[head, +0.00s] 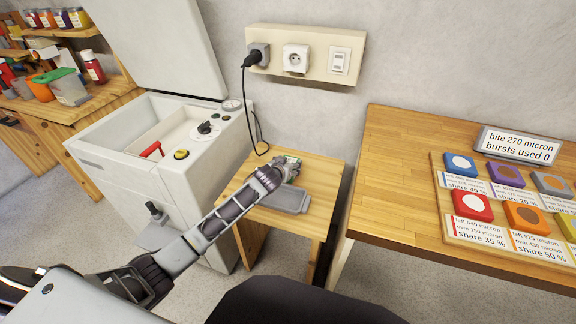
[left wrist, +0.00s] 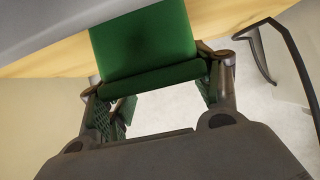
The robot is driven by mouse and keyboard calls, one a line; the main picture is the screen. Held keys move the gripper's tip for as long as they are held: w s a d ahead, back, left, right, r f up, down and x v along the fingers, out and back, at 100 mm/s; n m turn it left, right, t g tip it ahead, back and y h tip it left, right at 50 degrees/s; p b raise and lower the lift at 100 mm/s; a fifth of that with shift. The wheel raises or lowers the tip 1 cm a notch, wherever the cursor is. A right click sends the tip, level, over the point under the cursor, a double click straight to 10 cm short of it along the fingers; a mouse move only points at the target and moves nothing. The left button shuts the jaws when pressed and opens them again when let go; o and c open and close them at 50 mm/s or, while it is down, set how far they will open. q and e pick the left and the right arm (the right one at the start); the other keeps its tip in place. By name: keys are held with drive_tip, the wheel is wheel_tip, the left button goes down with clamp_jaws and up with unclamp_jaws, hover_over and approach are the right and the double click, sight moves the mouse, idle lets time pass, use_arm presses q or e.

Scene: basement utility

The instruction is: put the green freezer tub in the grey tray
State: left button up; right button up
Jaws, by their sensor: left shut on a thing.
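The grey tray (head: 287,200) lies on the small wooden table in the middle of the head view. My left gripper (head: 284,172) is over the back of this table, just behind the tray. In the left wrist view, my left gripper (left wrist: 158,82) is shut on the green freezer tub (left wrist: 145,42), which sits between its two fingers. In the head view the tub is mostly hidden by the gripper, with only a little green showing. I cannot tell whether the tub touches the tray or table. My right gripper is not in view.
A white machine (head: 175,135) with a raised lid stands left of the small table (head: 322,178). A black cable hangs from the wall socket (head: 296,57) behind it. A larger wooden table (head: 395,175) with coloured blocks and a label sign is on the right.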

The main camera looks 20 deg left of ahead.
use_arm(q)
drive_tip(key=o, duration=1.3)
drive_tip(key=shift+f, duration=0.1)
drive_tip(key=shift+s, duration=0.1)
